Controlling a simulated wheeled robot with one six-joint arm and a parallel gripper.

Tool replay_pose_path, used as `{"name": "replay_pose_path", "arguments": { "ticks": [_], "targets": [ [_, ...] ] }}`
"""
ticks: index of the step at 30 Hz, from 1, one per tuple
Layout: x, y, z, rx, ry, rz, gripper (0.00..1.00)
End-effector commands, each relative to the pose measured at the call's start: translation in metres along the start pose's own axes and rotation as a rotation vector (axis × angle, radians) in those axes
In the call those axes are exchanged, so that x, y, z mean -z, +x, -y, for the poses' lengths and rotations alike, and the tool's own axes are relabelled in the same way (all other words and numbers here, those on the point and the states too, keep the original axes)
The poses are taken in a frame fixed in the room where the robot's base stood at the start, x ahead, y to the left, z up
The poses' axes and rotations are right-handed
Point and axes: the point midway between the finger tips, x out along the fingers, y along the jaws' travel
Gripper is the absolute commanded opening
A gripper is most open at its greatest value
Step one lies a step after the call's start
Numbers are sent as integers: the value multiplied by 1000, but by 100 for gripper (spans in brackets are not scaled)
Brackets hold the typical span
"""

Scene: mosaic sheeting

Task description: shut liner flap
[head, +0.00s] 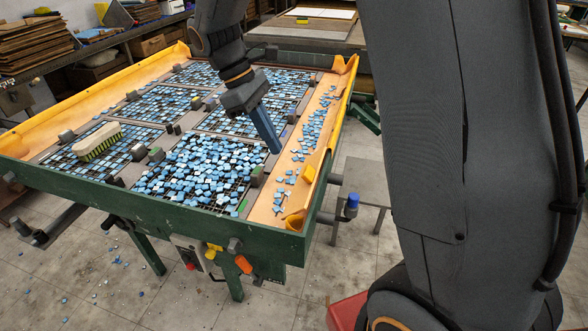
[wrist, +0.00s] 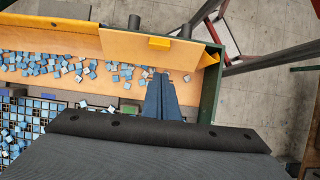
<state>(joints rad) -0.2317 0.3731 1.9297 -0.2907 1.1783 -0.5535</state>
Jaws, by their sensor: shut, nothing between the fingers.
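The liner flap (wrist: 135,46) is an orange panel along the outer side of the table's trough in the wrist view, with a small yellow tab (wrist: 159,43) on it. The tab also shows in the head view (head: 309,173), near the trough's front right end. The flap's exact tilt is hard to tell. My gripper (head: 275,150) has blue fingers pressed together with nothing between them. It points down over the inner side of the trough. In the wrist view the fingertips (wrist: 161,76) appear just inside the flap's lower edge; I cannot tell whether they touch.
Loose blue tiles (head: 316,125) lie along the orange trough (wrist: 90,90). Tile grids fill the green-framed table (head: 150,205), with a brush (head: 97,142) on the left. A blue-capped valve (head: 352,201) sticks out at the right.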

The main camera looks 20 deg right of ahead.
Motion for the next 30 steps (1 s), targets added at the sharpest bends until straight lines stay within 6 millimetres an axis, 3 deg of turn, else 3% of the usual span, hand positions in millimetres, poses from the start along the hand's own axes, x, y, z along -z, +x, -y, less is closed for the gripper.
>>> {"name": "replay_pose_path", "arguments": {
  "ticks": [9,15,21,30],
  "targets": [
    [-1,63,2,4,0,3,0],
    [-11,88,2,2,0,0,0],
    [-15,100,1,1,1,-1,0],
    [-15,100,1,0,1,-1,0]
  ]
}}
